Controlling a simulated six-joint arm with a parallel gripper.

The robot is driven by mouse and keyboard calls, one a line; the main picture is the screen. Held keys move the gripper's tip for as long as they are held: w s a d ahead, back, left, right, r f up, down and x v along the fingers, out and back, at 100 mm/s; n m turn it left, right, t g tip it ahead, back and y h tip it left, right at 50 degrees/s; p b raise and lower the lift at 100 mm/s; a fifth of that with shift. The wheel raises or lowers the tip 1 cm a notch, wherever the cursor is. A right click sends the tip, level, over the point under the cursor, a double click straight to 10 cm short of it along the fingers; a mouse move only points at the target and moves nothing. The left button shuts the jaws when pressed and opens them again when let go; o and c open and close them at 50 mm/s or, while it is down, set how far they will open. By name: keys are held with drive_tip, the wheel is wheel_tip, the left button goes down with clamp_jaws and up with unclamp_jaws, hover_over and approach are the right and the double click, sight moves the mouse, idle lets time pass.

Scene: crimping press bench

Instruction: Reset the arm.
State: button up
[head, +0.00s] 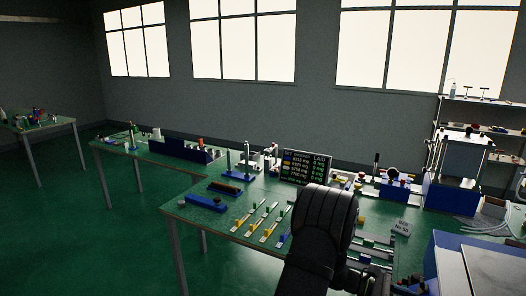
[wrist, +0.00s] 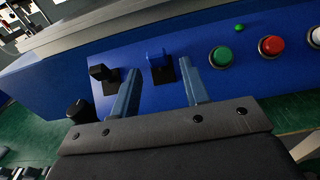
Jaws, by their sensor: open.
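My gripper (wrist: 160,68) is open, with its two blue-grey fingers spread apart and nothing held between them. The fingers point at a blue panel (wrist: 140,110). A blue toggle switch (wrist: 157,55) on a black base appears between the fingertips; I cannot tell whether they touch it. A black toggle switch (wrist: 100,73) sits just left of the left finger. In the head view my dark arm rises over the front of the green bench, and I cannot make out the fingers there.
Right of the fingers are a green button (wrist: 221,57) and a red button (wrist: 271,46); a black knob (wrist: 80,111) is at lower left. In the head view, a display screen (head: 306,167), colored slide rails (head: 268,223) and a blue-based press (head: 452,192) crowd the bench. Open floor lies left.

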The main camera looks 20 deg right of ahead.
drive_tip(key=shift+g+h, duration=0.3)
drive_tip(key=v, duration=0.5)
drive_tip(key=shift+w+a+f, duration=0.15)
drive_tip(key=shift+w+a, duration=0.15)
drive_tip(key=s+d+t+y, duration=0.1)
drive_tip(key=s+d+r+t+y, duration=0.1)
drive_tip(key=s+d+t+y, duration=0.1)
drive_tip(key=s+d+r+t+y, duration=0.1)
drive_tip(key=s+d+t+y, duration=0.1)
drive_tip(key=shift+s+d+r, duration=0.1)
drive_tip(key=shift+r, duration=0.05)
idle(0.5)
idle(0.6)
